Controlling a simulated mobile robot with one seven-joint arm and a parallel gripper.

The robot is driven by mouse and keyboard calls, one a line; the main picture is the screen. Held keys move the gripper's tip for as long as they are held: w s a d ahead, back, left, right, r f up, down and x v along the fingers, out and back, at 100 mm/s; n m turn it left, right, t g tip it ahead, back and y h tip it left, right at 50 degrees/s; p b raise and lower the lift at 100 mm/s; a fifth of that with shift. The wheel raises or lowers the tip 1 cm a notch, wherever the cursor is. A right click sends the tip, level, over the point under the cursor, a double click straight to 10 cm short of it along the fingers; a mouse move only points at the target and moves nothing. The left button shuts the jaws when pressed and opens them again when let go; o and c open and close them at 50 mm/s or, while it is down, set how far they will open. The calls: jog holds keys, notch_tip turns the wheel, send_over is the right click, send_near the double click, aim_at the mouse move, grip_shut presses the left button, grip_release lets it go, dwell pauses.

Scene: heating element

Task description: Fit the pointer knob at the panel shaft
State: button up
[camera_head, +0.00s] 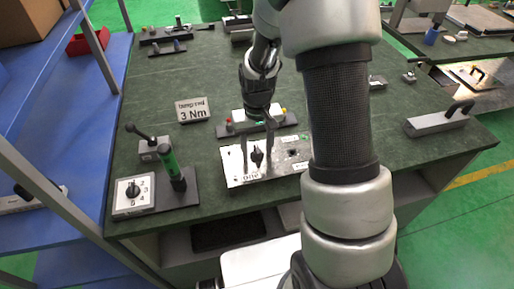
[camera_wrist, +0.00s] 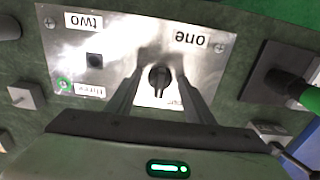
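The silver panel (camera_head: 236,172) lies on the green bench. It also shows in the wrist view (camera_wrist: 215,62), with labels reading one, two and three. The black pointer knob (camera_head: 257,155) is at the panel's "one" position, and shows in the wrist view (camera_wrist: 159,77). Its underside is hidden, so I cannot tell how it sits on a shaft. My gripper (camera_head: 258,146) is over the panel, its two fingers apart on either side of the knob; the wrist view (camera_wrist: 160,82) shows gaps beside it. A small black square fitting (camera_wrist: 95,60) is near label two.
A numbered dial block (camera_head: 133,194) and a green-handled tool (camera_head: 172,172) stand left of the panel. A "3 Nm" sign (camera_head: 193,109) is behind. A grey block with a black handle (camera_head: 438,122) is at the right. The bench between sign and back edge is mostly clear.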

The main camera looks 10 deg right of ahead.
aim_at(257, 149)
notch_tip(257, 149, up, 18)
jog(key=p, duration=0.1)
jog(key=shift+f, duration=0.25)
dwell(0.5)
jog(key=s+r+t+p, duration=0.3)
jog(key=s+r+t, duration=0.2)
jog(key=s+r, duration=0.9)
jog(key=s, duration=0.4)
jog(key=shift+s+r+t+p, duration=0.2)
jog(key=shift+r+t+p, duration=0.1)
jog(key=shift+r+p, duration=0.1)
